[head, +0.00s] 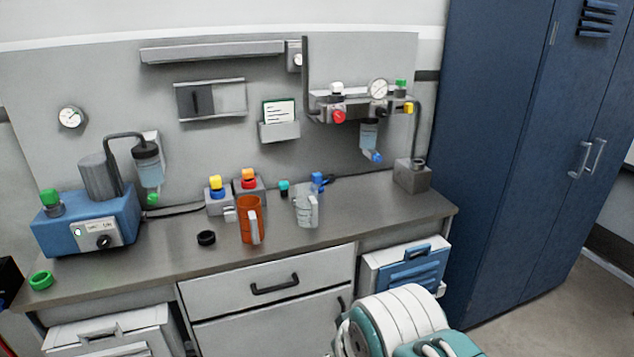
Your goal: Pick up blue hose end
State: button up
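A small blue piece (318,180), which looks like the blue hose end, is on the workbench near the back panel. It is just behind and to the right of the clear jug (306,207), and a short dark hose seems to run right from it. Its lower part is partly hidden by the jug. A teal piece (284,187) sits just to its left. My white and teal arm shows at the bottom right, in front of the bench, but my gripper is not visible.
An orange jug (250,219) stands left of the clear one, with a black ring (206,238) beside it. Button boxes (218,201) and a blue pump unit (88,222) are further left. A grey block (412,176) stands right. The bench's right front is clear.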

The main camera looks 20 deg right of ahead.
aim_at(316, 177)
jog(key=i+l, duration=1.35)
jog(key=i, duration=0.15)
